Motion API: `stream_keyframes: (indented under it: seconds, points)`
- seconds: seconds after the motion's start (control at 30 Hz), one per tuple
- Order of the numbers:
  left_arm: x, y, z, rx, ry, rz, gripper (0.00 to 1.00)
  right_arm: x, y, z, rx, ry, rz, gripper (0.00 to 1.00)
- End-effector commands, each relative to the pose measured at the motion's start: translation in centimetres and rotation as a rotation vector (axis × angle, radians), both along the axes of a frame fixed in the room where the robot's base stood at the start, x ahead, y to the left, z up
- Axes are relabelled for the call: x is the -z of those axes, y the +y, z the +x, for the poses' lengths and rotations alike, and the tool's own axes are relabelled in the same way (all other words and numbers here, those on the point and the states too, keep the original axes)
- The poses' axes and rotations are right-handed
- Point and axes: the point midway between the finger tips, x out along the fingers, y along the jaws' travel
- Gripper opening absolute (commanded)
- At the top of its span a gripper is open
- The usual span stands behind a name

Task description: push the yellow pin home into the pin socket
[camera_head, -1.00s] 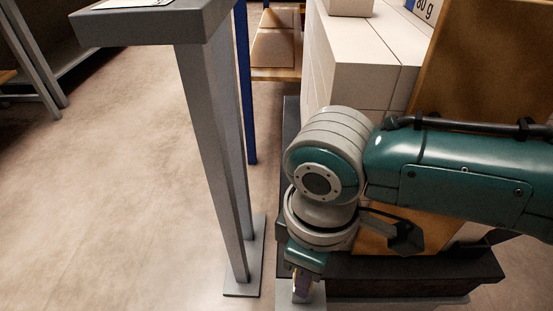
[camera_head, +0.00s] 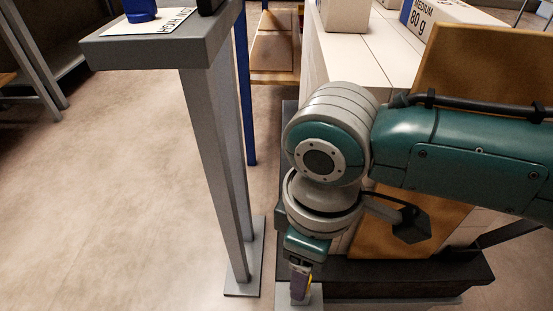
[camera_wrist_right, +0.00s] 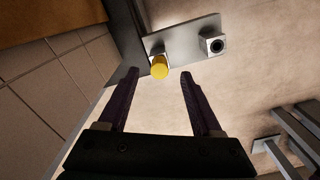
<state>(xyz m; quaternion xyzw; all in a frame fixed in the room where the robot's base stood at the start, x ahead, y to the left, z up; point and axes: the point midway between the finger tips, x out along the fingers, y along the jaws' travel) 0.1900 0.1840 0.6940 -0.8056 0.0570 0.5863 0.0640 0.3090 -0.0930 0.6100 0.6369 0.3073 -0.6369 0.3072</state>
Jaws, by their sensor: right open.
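The yellow pin (camera_wrist_right: 159,68) shows in the right wrist view as a round yellow head in front of a small pale block on a grey plate (camera_wrist_right: 180,40). How deep the pin sits is hidden by its head. A second block with a dark round hole (camera_wrist_right: 212,44) stands to the right on the same plate. My right gripper (camera_wrist_right: 160,74) is open, its two purple fingers on either side of the pin's head in the picture, with no visible contact. My left gripper is out of view.
A grey stand (camera_head: 205,130) with a blue object (camera_head: 140,10) on top rises left of my right arm. White boxes (camera_head: 355,60) and a brown board (camera_head: 480,75) are on the right, above a dark pallet (camera_head: 400,275). The floor at left is clear.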

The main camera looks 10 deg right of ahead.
Motion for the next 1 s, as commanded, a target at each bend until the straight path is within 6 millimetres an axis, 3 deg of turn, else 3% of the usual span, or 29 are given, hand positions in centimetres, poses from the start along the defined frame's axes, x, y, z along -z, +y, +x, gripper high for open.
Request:
stream_keyframes:
  seconds: [0.03,0.23,0.83,0.93,1.0]
  points:
    - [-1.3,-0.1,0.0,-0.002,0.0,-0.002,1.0,-1.8,0.0,0.1,0.0,-0.002,0.001,0.66]
    - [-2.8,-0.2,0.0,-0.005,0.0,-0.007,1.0,-4.7,0.0,0.0,0.0,-0.001,0.001,0.66]
    - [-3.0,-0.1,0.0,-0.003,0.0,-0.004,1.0,-5.4,0.0,0.0,0.0,-0.001,0.001,0.66]
    - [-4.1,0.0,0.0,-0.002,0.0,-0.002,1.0,-6.5,0.6,-0.5,-0.001,0.0,0.019,0.66]
    - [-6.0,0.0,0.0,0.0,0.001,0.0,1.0,-8.5,1.5,-1.3,0.002,-0.002,0.054,0.66]
